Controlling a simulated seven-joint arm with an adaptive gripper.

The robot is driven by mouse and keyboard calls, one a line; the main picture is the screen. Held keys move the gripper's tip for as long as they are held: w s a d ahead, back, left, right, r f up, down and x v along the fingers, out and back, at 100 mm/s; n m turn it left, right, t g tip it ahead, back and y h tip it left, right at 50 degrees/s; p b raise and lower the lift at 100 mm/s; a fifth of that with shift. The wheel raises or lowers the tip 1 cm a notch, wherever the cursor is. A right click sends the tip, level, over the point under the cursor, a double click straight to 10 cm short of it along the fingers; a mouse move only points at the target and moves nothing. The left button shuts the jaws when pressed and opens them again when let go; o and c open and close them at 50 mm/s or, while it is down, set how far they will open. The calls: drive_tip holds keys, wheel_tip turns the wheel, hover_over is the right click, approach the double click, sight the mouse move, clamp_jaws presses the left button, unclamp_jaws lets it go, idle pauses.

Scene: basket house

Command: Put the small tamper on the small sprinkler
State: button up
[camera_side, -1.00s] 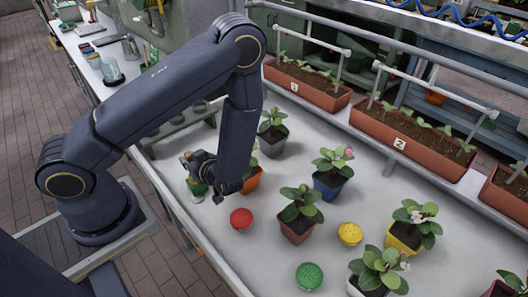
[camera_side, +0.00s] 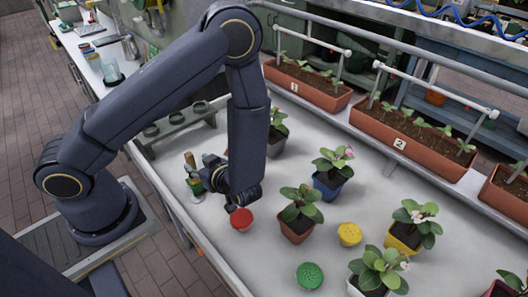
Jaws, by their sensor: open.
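A tool with a light wooden handle (camera_side: 189,159) stands upright at the left edge of the table, over a green and white base (camera_side: 195,187); it may be the tamper, but it is too small to be sure. Round dotted heads, which may be sprinklers, lie on the table: red (camera_side: 241,219), yellow (camera_side: 349,234) and green (camera_side: 310,276). I cannot tell which is the small one. My gripper (camera_side: 230,209) is open and low, right of the wooden-handled tool and close beside the red head. My wrist hides part of the space between them.
Potted plants stand around, including a terracotta pot (camera_side: 297,230), a blue pot (camera_side: 328,187) and a yellow pot (camera_side: 402,238). A grey rack with holes (camera_side: 175,125) stands behind the tool. Long planters (camera_side: 410,143) line the back. The table middle has free room.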

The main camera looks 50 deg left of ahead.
drive_tip(key=w+d+r+m+t+h, duration=0.3)
drive_tip(key=w+d+r+t+h, duration=0.3)
drive_tip(key=w, duration=0.3)
drive_tip(key=w+d+r+m+t+h, duration=0.25)
drive_tip(key=w+d+r+h, duration=0.25)
drive_tip(key=w+d+r, duration=0.3)
drive_tip(key=s+d+r+m+h, duration=0.2)
drive_tip(key=s+r+m+h, duration=0.5)
drive_tip(key=r, duration=0.4)
drive_tip(key=s+a+m+g+y, duration=0.3)
drive_tip(key=s+a, duration=0.7)
drive_tip(key=s, duration=0.4)
drive_tip(key=shift+m+y, duration=0.8)
drive_tip(key=shift+m, duration=0.45)
